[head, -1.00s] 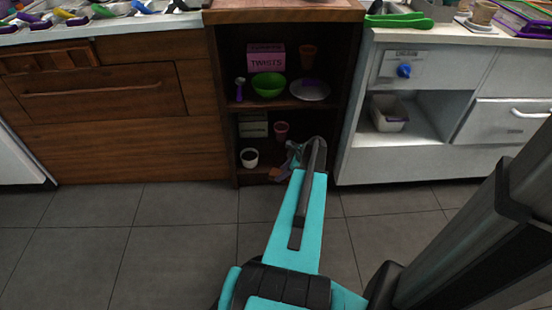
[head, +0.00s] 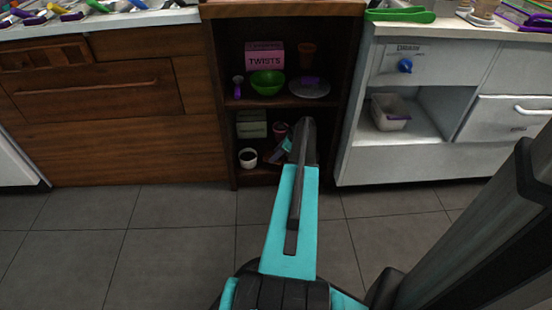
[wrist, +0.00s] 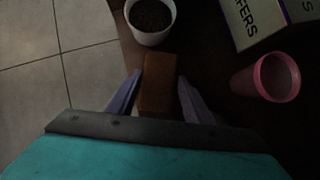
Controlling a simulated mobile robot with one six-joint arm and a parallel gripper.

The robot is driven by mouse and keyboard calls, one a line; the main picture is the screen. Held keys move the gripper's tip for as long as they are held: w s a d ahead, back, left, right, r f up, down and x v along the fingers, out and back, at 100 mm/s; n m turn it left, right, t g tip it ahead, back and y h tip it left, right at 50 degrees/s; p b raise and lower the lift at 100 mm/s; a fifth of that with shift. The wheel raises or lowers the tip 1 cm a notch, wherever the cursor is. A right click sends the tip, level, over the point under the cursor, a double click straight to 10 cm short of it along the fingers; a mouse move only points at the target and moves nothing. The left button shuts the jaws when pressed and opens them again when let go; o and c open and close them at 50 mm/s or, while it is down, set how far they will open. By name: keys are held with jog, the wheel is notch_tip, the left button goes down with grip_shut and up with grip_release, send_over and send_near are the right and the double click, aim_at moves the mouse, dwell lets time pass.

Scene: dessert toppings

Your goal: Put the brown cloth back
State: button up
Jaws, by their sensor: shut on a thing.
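The brown cloth (wrist: 158,78) shows in the wrist view as a narrow folded brown strip between the two fingers. My gripper (wrist: 160,98) is shut on it, one finger along each side. In the head view my gripper (head: 283,150) is inside the lower compartment of the dark open shelf (head: 228,130). The cloth is too dark and small to make out clearly there. In the wrist view its far end lies close to a white cup; I cannot tell whether they touch or whether the cloth rests on the shelf board.
The white cup (wrist: 152,22) with dark contents stands just beyond the cloth. A pink cup (wrist: 270,78) stands to the right, with a pale box (wrist: 255,18) behind. The upper shelf holds a green bowl (head: 268,82), a pink box (head: 265,56) and a plate (head: 310,88).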

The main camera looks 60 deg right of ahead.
jog(key=shift+w+d+f, duration=0.1)
jog(key=shift+w+d, duration=0.45)
jog(key=shift+f+b, duration=1.2)
jog(key=shift+f, duration=0.55)
jog(key=o, duration=1)
jog(key=shift+f, duration=0.1)
jog(key=shift+p+v, duration=1.6)
jog(key=shift+v, duration=2.3)
